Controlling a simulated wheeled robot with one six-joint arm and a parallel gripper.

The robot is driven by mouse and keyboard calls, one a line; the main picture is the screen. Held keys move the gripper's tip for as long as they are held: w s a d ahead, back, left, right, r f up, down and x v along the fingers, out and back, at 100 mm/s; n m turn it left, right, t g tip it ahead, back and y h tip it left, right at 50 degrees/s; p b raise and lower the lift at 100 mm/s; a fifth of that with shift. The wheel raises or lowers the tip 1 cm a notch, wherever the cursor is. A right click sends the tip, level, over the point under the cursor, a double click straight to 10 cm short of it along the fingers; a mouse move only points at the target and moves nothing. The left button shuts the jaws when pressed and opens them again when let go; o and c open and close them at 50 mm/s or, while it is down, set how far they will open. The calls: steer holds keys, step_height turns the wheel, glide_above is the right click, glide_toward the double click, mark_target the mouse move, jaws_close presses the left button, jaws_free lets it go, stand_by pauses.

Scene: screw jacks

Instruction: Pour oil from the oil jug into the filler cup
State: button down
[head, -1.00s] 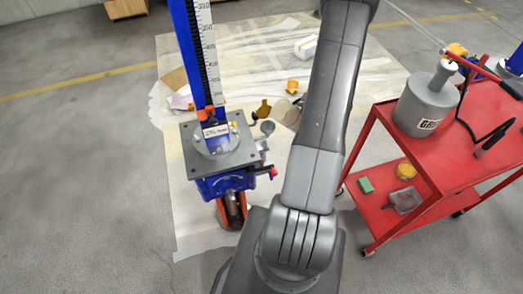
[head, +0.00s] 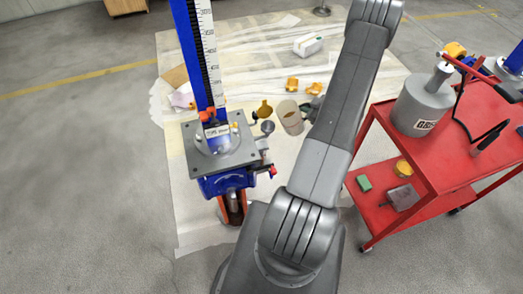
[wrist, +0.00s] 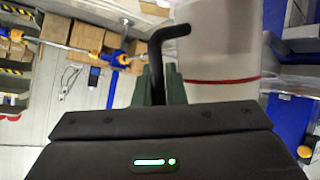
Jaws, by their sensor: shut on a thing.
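The oil jug (head: 290,119) is a pale, translucent cylinder, leaning a little in the head view, to the right of the filler cup and apart from it. In the wrist view the jug (wrist: 215,50) shows a red line around it and a black handle (wrist: 157,60). My gripper (head: 308,108) is shut on this handle; its green fingers (wrist: 163,84) show in the wrist view. The filler cup (head: 267,127) is a small grey round cup at the right side of the blue screw jack (head: 225,185). The oil level is not clear.
A red cart (head: 450,165) stands at the right with a grey can (head: 422,105) on top. A tall blue column with a scale (head: 205,55) rises from the jack. Small orange parts (head: 292,84) and a white box (head: 308,44) lie on the floor sheet.

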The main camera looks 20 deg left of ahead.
steer(key=w+d+r+m+y+p, duration=0.2)
steer(key=w+d+y, duration=0.1)
steer(key=d, duration=0.3)
steer(key=shift+w+r+g, duration=0.15)
steer(key=shift+r+g, duration=0.15)
steer(key=shift+g, duration=0.1)
steer(key=shift+a, duration=0.1)
